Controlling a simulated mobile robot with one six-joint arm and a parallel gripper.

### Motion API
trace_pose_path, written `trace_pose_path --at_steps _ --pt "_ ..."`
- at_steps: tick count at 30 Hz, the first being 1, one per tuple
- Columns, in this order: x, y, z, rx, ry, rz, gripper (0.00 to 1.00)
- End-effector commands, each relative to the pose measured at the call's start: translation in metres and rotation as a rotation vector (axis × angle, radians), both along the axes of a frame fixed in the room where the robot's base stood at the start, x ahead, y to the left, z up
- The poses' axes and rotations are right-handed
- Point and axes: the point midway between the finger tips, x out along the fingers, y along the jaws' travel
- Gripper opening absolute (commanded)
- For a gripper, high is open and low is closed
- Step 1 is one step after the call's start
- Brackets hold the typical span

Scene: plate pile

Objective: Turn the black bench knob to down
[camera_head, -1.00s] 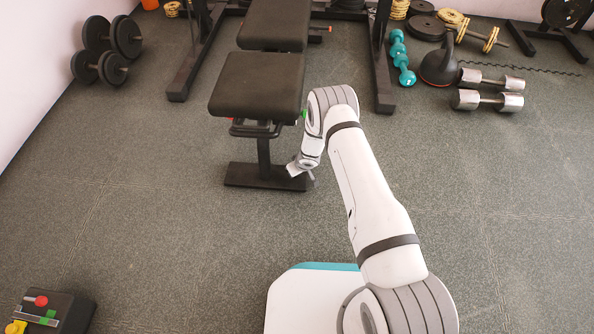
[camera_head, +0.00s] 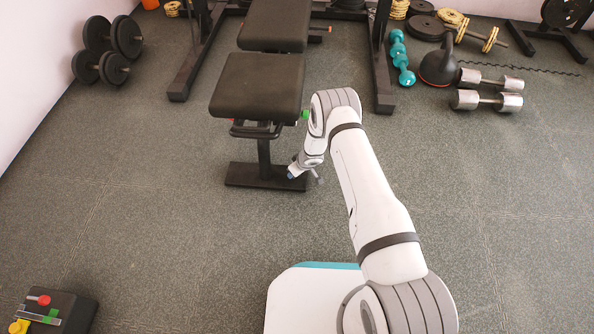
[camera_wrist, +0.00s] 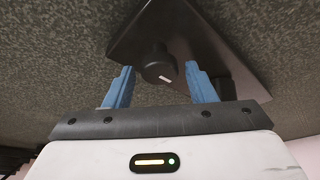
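The black bench (camera_head: 258,85) stands ahead of me on a black foot plate (camera_head: 245,176). A black round knob (camera_wrist: 157,64) with a white mark on its face shows in the wrist view, in front of a dark flat plate (camera_wrist: 205,35). I cannot make out the knob in the head view. My gripper (camera_wrist: 159,72) is open, with one blue finger on each side of the knob in the picture. I see no contact, and the depth between fingertips and knob is unclear. In the head view my gripper (camera_head: 303,174) is low, by the right end of the foot plate.
Black dumbbells (camera_head: 105,50) lie at the upper left. A kettlebell (camera_head: 439,66), teal dumbbells (camera_head: 401,58) and chrome dumbbells (camera_head: 487,100) lie at the upper right. A black box (camera_head: 65,312) with coloured controls is at the lower left. The floor around the bench is clear.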

Motion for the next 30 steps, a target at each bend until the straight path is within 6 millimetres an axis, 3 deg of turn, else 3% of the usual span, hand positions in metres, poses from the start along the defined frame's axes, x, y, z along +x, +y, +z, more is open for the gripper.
trace_pose_path --at_steps 10,21,30 --pt "-0.001 -0.001 0.003 0.001 0.001 -0.002 0.57" --pt "-0.015 -0.016 0.057 0.0 0.001 -0.004 0.57" --pt "-0.022 -0.022 0.072 0.0 0.001 -0.002 0.57"
